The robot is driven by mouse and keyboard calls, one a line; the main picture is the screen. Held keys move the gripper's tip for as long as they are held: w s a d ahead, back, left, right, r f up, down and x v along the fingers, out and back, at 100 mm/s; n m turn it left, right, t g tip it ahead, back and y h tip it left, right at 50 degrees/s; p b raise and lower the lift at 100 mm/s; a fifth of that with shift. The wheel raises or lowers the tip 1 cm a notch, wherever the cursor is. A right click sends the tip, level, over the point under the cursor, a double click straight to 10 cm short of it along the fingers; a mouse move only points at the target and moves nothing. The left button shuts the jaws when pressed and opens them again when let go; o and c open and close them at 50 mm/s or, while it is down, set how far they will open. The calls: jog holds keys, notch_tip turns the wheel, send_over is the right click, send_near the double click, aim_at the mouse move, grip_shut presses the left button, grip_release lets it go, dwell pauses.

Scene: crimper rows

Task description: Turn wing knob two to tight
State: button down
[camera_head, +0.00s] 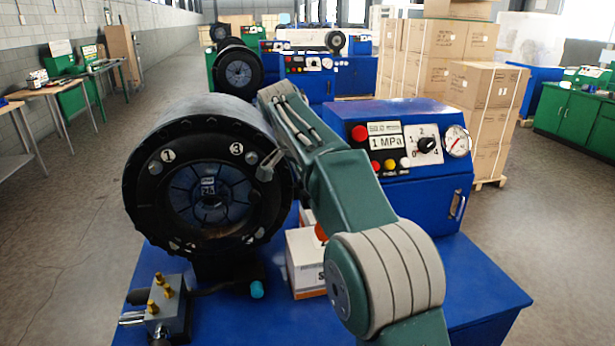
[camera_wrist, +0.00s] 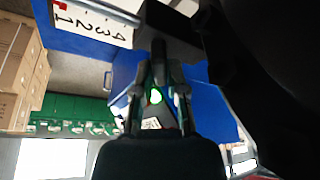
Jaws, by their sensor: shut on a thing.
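My gripper (camera_wrist: 158,84) shows in the wrist view with its two fingers closed in on a small grey part at the front of a dark block (camera_wrist: 185,32). This part looks like a wing knob (camera_wrist: 158,56), but its number and turn angle cannot be read. In the head view my arm crosses the right edge of the black crimper head (camera_head: 130,190), and my gripper cannot be clearly made out there. Tags 1 (camera_head: 168,155) and 3 (camera_head: 236,149) show on the crimper face.
A blue control box (camera_head: 425,205) with a gauge (camera_head: 457,141) and dial stands right of my arm. A small valve block (camera_head: 165,308) sits front left on the blue table (camera_head: 490,290). A white box (camera_head: 303,262) stands behind my arm. Cartons (camera_head: 485,110) are stacked behind.

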jog(key=shift+a+f+m+g, duration=0.15)
jog(key=shift+m+g, duration=0.15)
jog(key=shift+m, duration=0.2)
jog(key=c, duration=0.7)
grip_release()
jog(key=shift+a, duration=0.1)
jog(key=shift+v, duration=3.7)
jog(key=shift+w+a, duration=0.1)
jog(key=shift+a, duration=0.05)
